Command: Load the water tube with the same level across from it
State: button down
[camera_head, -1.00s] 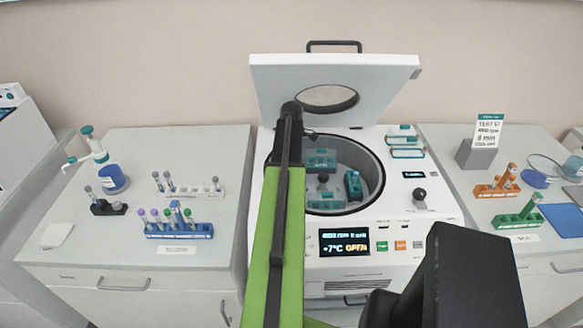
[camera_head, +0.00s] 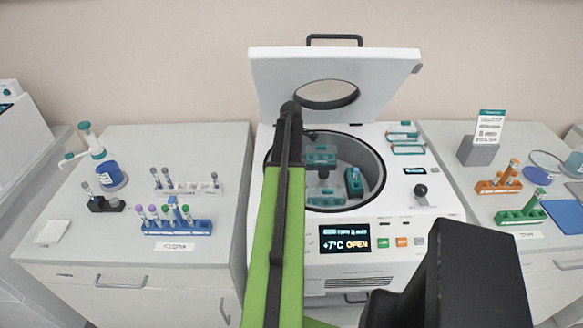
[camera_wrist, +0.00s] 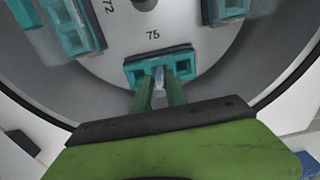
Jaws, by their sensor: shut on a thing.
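My gripper (camera_wrist: 160,95) is shut on a slim, pale, clear-bluish tube (camera_wrist: 159,76). In the wrist view the tube is at the middle of a teal bucket (camera_wrist: 184,64) beside the rotor mark 75. I cannot tell how deep it sits in the bucket, and its level is not readable. The centrifuge (camera_head: 440,205) stands open, its lid (camera_head: 270,75) raised. Several teal buckets show in its bowl, one at the right (camera_head: 353,183). In the head view my arm hides the gripper and the left of the bowl.
On the left bench, a blue rack (camera_head: 175,229) and a white rack (camera_head: 190,189) hold tubes. A dark holder (camera_head: 106,205) and a blue-based dispenser (camera_head: 111,176) stand farther left. On the right bench are an orange rack (camera_head: 498,187), a green rack (camera_head: 518,218) and a sign (camera_head: 488,127).

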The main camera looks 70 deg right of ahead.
jog(key=shift+f+b, duration=1)
jog(key=shift+f, duration=0.1)
jog(key=shift+f, duration=0.15)
jog(key=c, duration=1.3)
grip_release()
jog(key=shift+o, duration=0.2)
notch_tip(320, 180, up, 8)
jog(key=p, duration=0.7)
jog(key=shift+p, duration=0.3)
jog(key=shift+f, duration=0.2)
